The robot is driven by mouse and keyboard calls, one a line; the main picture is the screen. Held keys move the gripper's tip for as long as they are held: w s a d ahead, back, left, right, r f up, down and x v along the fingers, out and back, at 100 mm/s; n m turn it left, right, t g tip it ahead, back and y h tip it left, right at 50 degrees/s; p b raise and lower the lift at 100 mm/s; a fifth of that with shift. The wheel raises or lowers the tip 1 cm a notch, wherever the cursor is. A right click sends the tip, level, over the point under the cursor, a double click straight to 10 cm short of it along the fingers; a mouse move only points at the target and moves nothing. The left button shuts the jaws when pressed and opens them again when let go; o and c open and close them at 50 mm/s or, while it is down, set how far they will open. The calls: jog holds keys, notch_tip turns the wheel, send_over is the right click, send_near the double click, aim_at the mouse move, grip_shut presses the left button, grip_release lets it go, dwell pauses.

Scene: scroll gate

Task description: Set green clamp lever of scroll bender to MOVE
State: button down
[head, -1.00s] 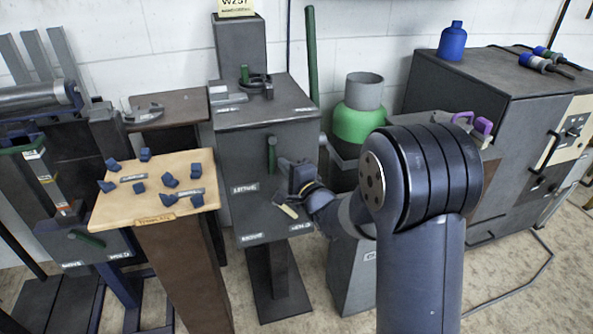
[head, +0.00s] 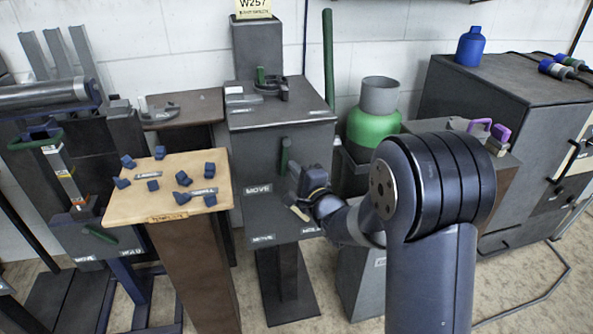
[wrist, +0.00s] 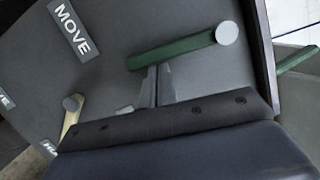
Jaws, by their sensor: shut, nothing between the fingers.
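The green clamp lever (head: 284,156) stands roughly upright on the front face of the grey scroll bender (head: 282,118). In the wrist view the lever (wrist: 180,51) is a green bar with a pale round end at its right. A MOVE label (wrist: 73,28) lies to its left in that view; the label also shows in the head view (head: 258,189), below and left of the lever. My gripper (head: 296,173) is at the panel, right of the lever. In the wrist view its shut, empty fingertips (wrist: 156,72) are right beside the bar's lower edge; I cannot tell whether they touch.
A tan lever (wrist: 72,115) sits lower on the panel, beside my gripper. A tan-topped stand (head: 165,200) with several blue pieces is at the left. A green gas bottle (head: 374,128) and a dark cabinet (head: 505,95) stand to the right.

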jog(key=shift+s+a+f+m+t+b, duration=0.15)
jog(key=shift+a+m+b, duration=0.25)
jog(key=shift+m, duration=0.25)
jog(key=shift+s+a+f+m+t+b, duration=0.15)
jog(key=shift+a+m+b, duration=0.15)
jog(key=shift+a+m, duration=0.3)
jog(key=shift+s+a+r+m+t+b, duration=0.2)
jog(key=shift+a+m+b, duration=0.25)
jog(key=shift+m, duration=0.4)
jog(key=shift+s+a+r+m+t+b, duration=0.15)
jog(key=shift+a+m+b, duration=0.25)
jog(key=shift+m, duration=0.4)
jog(key=shift+w, duration=0.1)
